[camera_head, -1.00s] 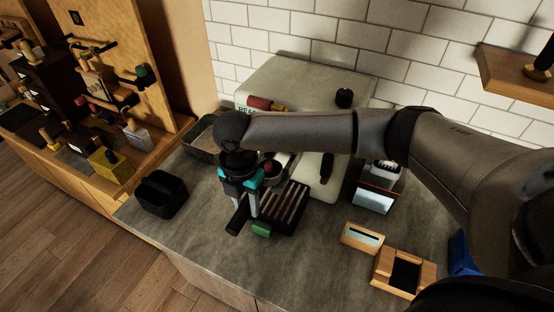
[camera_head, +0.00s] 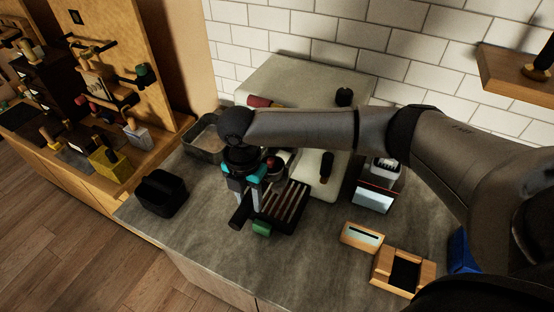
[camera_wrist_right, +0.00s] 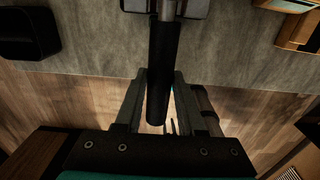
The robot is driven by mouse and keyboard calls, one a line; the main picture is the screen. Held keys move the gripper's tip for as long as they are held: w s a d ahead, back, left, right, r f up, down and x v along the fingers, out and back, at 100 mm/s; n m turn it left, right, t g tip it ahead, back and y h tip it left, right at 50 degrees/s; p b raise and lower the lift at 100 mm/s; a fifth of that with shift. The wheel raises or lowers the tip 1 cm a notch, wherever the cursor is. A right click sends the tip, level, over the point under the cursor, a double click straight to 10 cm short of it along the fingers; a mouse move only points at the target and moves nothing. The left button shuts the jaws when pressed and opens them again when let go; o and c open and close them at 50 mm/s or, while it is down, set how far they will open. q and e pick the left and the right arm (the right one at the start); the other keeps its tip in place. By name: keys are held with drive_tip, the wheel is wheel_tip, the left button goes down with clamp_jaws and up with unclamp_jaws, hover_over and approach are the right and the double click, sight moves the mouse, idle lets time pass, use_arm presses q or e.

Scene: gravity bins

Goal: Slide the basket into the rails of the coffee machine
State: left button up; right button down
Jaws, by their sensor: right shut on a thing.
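The cream coffee machine (camera_head: 312,84) stands against the tiled wall, its front partly hidden by my right arm. A slatted drip tray (camera_head: 286,205) sits at its foot. My right gripper (camera_head: 246,203) points down in front of the machine, left of the tray. It is shut on a black handle (camera_head: 239,216), which shows between the fingers in the right wrist view (camera_wrist_right: 160,70). A grey metal part (camera_wrist_right: 165,7) at the handle's far end is cut off by the frame edge, so the basket's fit to the rails cannot be seen. My left gripper is not in view.
A black open bin (camera_head: 161,192) stands at the counter's left edge and a grey tray (camera_head: 202,146) behind it. A green-ended piece (camera_head: 262,228) lies by the drip tray. Wooden boxes (camera_head: 404,270) sit at right. The counter's front middle is clear.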

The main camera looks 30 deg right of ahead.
drive_tip(key=shift+w+d+r, duration=0.1)
drive_tip(key=shift+w+d, duration=1.1)
drive_tip(key=shift+d, duration=0.25)
drive_tip(key=shift+w+d, duration=0.1)
drive_tip(key=shift+d, duration=0.05)
drive_tip(key=shift+w+d, duration=0.95)
drive_tip(key=shift+d, duration=0.3)
drive_tip(key=shift+d, duration=0.1)
drive_tip(key=shift+c, duration=2.2)
unclamp_jaws()
drive_tip(key=shift+s, duration=0.1)
wheel_tip(320, 180, up, 15)
drive_tip(key=b, duration=0.1)
drive_tip(key=shift+b, duration=0.4)
